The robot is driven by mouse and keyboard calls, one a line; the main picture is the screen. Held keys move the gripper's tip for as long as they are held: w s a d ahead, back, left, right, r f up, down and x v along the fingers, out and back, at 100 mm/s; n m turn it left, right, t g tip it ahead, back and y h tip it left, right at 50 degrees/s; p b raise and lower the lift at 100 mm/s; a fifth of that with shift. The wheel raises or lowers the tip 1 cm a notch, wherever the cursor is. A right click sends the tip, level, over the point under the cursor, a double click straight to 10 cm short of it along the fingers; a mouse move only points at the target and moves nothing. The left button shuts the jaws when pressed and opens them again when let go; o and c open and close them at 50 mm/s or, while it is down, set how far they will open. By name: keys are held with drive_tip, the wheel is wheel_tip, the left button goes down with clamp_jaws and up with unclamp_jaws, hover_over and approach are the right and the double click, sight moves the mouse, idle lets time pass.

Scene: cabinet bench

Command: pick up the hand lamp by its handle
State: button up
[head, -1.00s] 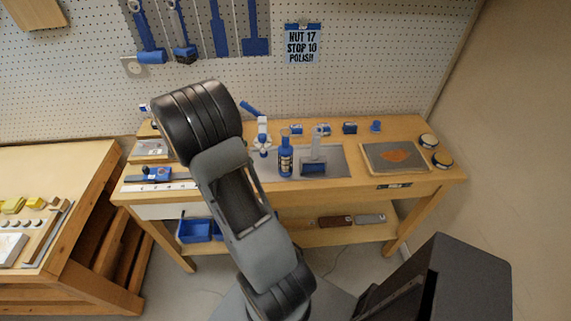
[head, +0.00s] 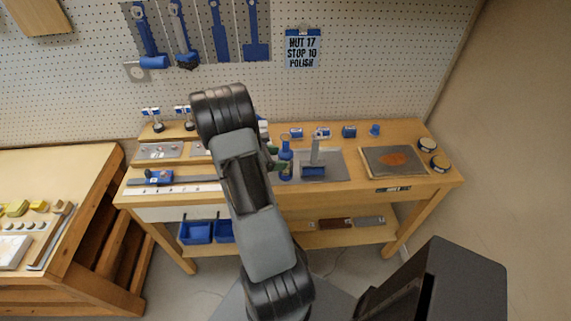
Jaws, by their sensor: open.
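I take the hand lamp to be the tool with a wide blue foot and an upright grey handle (head: 315,158), standing on the grey mat (head: 335,172) in the head view. I cannot make out its details. A blue bottle (head: 286,150) with a dark label stands just left of it. My gripper (head: 278,160) shows only in part from behind my arm, as small dark green fingers by the bottle. It is open and left of the lamp, apart from it. I cannot tell whether it touches the bottle.
Several small blue items (head: 349,131) line the bench's back edge. Blue bins (head: 196,232) sit on the lower shelf. My arm covers the bench's middle left.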

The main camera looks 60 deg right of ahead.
sight(286, 158)
drive_tip(key=shift+p+x, duration=0.3)
drive_tip(key=shift+x, duration=1.45)
drive_tip(key=shift+r, duration=0.1)
drive_tip(key=c, duration=0.8)
drive_tip(key=shift+c, duration=0.2)
